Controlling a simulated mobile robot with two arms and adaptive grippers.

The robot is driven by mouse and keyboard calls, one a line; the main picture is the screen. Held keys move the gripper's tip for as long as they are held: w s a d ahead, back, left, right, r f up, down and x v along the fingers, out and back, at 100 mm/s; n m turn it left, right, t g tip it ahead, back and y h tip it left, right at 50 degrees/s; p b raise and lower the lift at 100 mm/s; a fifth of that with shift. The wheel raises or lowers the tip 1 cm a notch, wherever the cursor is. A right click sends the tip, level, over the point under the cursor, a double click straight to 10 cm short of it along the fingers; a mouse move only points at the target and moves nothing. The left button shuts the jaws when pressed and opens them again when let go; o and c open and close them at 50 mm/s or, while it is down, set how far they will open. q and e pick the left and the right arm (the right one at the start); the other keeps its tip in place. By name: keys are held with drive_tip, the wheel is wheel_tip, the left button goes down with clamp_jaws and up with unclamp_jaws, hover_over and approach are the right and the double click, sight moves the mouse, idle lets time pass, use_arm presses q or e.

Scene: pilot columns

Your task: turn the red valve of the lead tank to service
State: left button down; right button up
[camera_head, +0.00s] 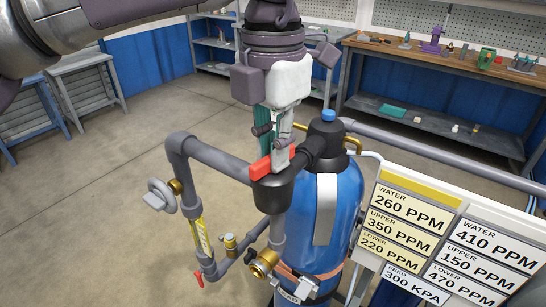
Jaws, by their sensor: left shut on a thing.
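The red valve handle (262,169) sits on top of a dark round valve body (273,192) in the grey piping, in front of the blue tank (345,215). The tank has a black head with a blue cap. My left gripper (281,152) reaches down from the top, and its fingers are shut on the red handle. The fingers hide the handle's right part, and any position marking on the valve is not visible. A second, small red lever (199,279) is low on the left pipe. My right gripper is not in view.
Brass fittings (264,264) are low in front of the tank. Sign boards (425,190) with ppm readings stand at right. A workbench (450,61) with tools is behind.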

use_arm(q)
drive_tip(key=shift+n+b, duration=0.35)
drive_tip(key=shift+n, duration=0.45)
drive_tip(key=c, duration=1.2)
unclamp_jaws()
wheel_tip(320, 180, up, 12)
drive_tip(key=shift+r, duration=0.1)
